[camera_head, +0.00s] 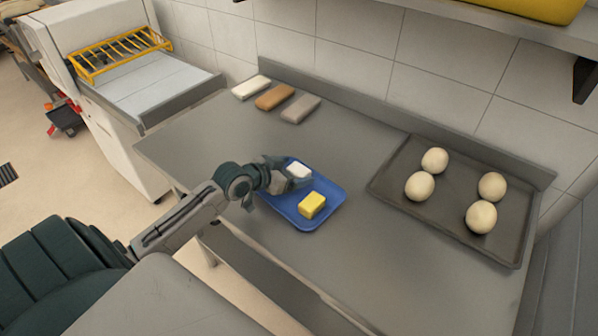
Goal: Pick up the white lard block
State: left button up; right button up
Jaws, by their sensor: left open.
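The white lard block (299,170) lies at the back left of a blue tray (327,213) on the grey worktop. A yellow block (311,205) lies nearer the front of the same tray. My left gripper (292,175) is open and low over the tray's left part, right at the white block. Its fingers partly cover the block and the tray's left rim. I cannot tell whether the fingers touch the block. My right gripper is not in view.
A dark baking tray (448,197) with several dough balls stands on the right of the worktop (350,265). White, brown and grey-brown blocks (274,96) lie at the back left. A machine with a yellow guard (120,52) stands left. A shelf (500,25) hangs above.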

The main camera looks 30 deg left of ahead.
pick_arm(q)
jog(key=shift+w+d+f, duration=0.2)
jog(key=shift+w, duration=0.15)
jog(key=c, duration=1.1)
